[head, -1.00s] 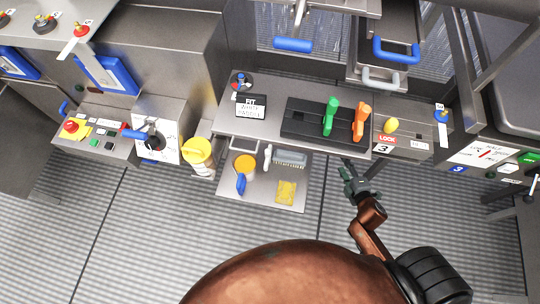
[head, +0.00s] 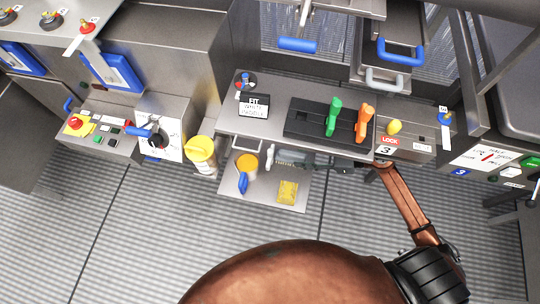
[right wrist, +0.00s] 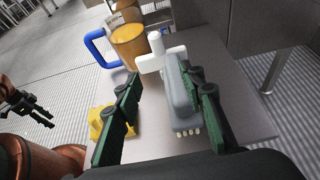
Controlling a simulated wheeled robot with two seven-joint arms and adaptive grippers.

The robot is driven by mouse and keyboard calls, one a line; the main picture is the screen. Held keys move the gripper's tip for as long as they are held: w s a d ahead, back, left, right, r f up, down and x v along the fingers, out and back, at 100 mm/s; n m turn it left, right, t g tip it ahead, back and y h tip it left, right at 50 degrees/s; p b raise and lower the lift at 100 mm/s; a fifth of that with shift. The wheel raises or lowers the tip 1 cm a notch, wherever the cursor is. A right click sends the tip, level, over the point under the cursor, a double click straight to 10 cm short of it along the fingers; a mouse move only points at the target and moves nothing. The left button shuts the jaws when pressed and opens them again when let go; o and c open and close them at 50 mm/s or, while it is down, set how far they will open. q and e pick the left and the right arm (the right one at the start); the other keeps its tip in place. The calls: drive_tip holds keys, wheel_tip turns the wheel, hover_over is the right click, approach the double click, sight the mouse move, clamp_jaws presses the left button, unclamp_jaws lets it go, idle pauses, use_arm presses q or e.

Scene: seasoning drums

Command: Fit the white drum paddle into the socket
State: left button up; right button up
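The white paddle (right wrist: 156,52) is a T-shaped piece on the low shelf, beside a grey brush-like block (right wrist: 182,98); I cannot tell whether they touch. In the head view my right gripper (head: 285,158) reaches in over this shelf and partly covers both. In the right wrist view my right gripper (right wrist: 164,82) is open, its green fingers either side of the grey block, the paddle just beyond. My left gripper (right wrist: 36,108) shows at the left, away from the shelf, its fingers apart. The black rack (head: 300,132) holds upright green (head: 333,117) and orange (head: 363,123) paddles; no empty socket is clear.
A yellow-orange mug (head: 247,162) with a blue handle and a yellow sponge (head: 288,192) share the low shelf (head: 262,195). The upper counter (head: 235,122) overhangs its back, carrying a "FIT WHITE PADDLE" sign (head: 254,106). A yellow-topped container (head: 201,150) stands left.

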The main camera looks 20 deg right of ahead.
drive_tip(key=b, duration=0.1)
approach(270, 152)
drive_tip(key=w+a+f, duration=0.2)
drive_tip(key=a+f, duration=0.1)
drive_tip(key=shift+w+f, duration=0.15)
drive_tip(key=shift+w, duration=0.2)
drive_tip(key=b+x, duration=0.1)
drive_tip(key=x, duration=0.3)
drive_tip(key=shift+w+a+f, duration=0.1)
drive_tip(key=shift+w+a, duration=0.1)
drive_tip(key=shift+a, duration=0.05)
drive_tip(key=shift+w+a+f+b, duration=0.1)
drive_tip(key=shift+w+a+b, duration=0.15)
drive_tip(key=shift+a+b, duration=0.15)
use_arm(q)
wheel_tip(270, 152, up, 9)
drive_tip(key=w+d, duration=0.1)
drive_tip(key=shift+w+d, duration=0.3)
drive_tip(key=shift+d, duration=0.05)
use_arm(e)
drive_tip(key=shift+c, duration=0.4)
clamp_jaws()
